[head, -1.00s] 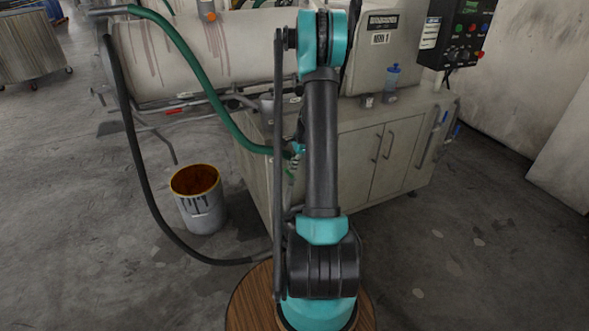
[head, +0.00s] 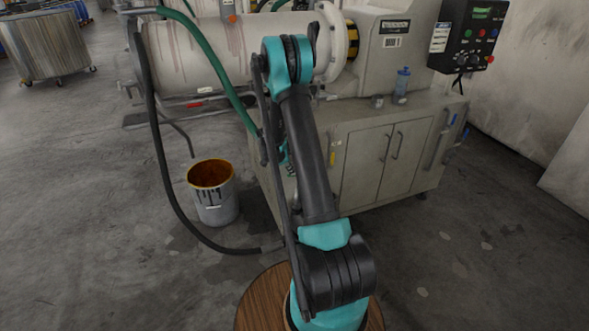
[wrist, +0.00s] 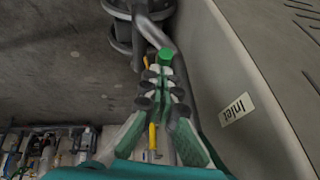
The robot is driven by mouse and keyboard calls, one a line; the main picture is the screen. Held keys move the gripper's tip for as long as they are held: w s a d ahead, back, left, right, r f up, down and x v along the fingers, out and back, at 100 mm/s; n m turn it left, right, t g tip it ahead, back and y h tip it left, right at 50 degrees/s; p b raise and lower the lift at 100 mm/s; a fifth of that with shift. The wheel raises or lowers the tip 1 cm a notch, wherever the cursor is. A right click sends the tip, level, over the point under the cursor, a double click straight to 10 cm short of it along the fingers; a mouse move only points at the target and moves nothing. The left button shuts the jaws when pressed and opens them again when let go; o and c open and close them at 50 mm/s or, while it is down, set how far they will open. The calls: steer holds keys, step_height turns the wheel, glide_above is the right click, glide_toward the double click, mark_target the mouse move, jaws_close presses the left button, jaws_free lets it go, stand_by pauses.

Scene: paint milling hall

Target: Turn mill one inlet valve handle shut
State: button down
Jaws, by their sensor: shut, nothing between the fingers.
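The wrist view shows a white "Inlet" label (wrist: 236,107) on the pale cabinet side at the right. My gripper (wrist: 160,78) is shut and empty, with its dark padded fingertips together. A small green piece (wrist: 165,55) shows just beyond the tips, in front of a grey pipe (wrist: 150,32); I cannot tell if it is the valve handle or if the tips touch it. A yellow strip (wrist: 152,136) shows between the finger links. In the head view, the mill (head: 200,50) is a pale, red-streaked cylinder on a cabinet (head: 360,165). My arm hides most of the gripper and the valve area there.
A paint bucket (head: 213,195) stands on the floor left of the cabinet. A black hose (head: 160,165) loops down around it, and a green hose (head: 215,75) runs towards the cabinet. A control box (head: 470,35) is at upper right. The floor at lower left is clear.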

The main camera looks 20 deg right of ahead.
steer(key=shift+a+f, duration=0.5)
steer(key=shift+f, duration=0.25)
stand_by(0.3)
